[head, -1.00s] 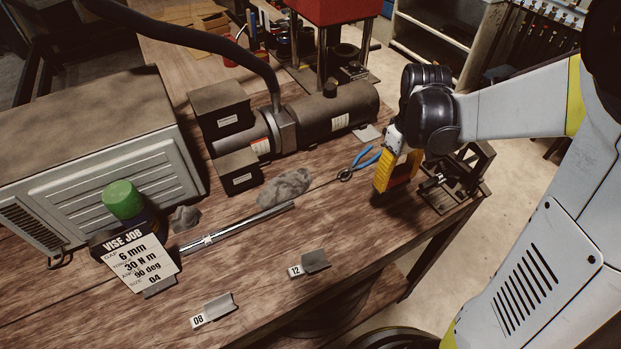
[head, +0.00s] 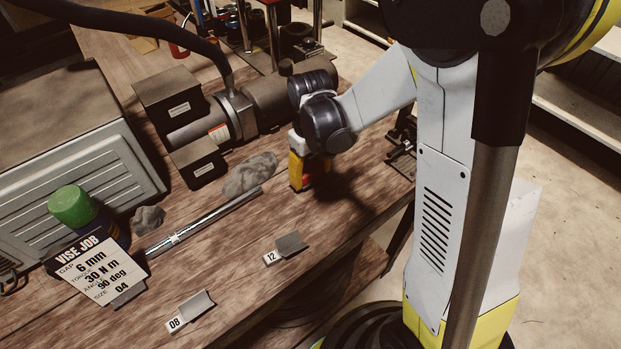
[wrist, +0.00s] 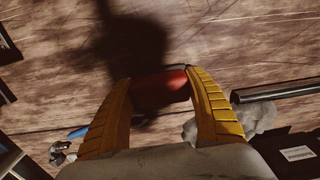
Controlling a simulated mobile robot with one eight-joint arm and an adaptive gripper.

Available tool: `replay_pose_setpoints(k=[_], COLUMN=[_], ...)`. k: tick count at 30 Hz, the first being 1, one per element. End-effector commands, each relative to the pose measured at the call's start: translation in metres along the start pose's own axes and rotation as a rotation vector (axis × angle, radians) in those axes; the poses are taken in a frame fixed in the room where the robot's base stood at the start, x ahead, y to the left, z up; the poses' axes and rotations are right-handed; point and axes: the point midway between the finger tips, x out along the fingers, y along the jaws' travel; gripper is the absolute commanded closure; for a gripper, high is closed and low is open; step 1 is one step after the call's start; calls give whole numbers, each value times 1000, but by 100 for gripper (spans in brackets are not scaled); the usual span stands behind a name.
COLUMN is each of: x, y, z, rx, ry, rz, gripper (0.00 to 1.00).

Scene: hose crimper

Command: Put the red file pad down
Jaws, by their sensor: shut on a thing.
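My gripper (head: 310,172) has yellow fingers and is low over the wooden workbench (head: 225,255), right of the grey rag and the metal bar. In the wrist view its two yellow fingers are shut on the red file pad (wrist: 162,84), a small red block with a dark edge. In the head view the pad is mostly hidden by the fingers. A dark shadow falls on the bare wood beyond the pad in the wrist view. I cannot tell whether the pad touches the bench.
Near the gripper are a grey rag (head: 250,175), a metal bar (head: 203,222) and a dark motor unit (head: 190,130). Blue-handled pliers (wrist: 76,132) show in the wrist view. Brackets marked 12 (head: 288,246) and 08 (head: 192,310) stand at the front. Bare wood lies between.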

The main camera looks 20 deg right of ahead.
Motion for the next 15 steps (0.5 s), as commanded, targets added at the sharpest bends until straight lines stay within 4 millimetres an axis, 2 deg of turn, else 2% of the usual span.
replay_pose_setpoints(k=[2, 13, 14, 15], x=[12, 16, 15, 14], y=[0, 0, 0, 0], z=[0, 0, 0, 0], rx=[0, 0, 0, 0], ry=[0, 0, 0, 0], rz=[0, 0, 0, 0], gripper=[76, 76, 28, 16])
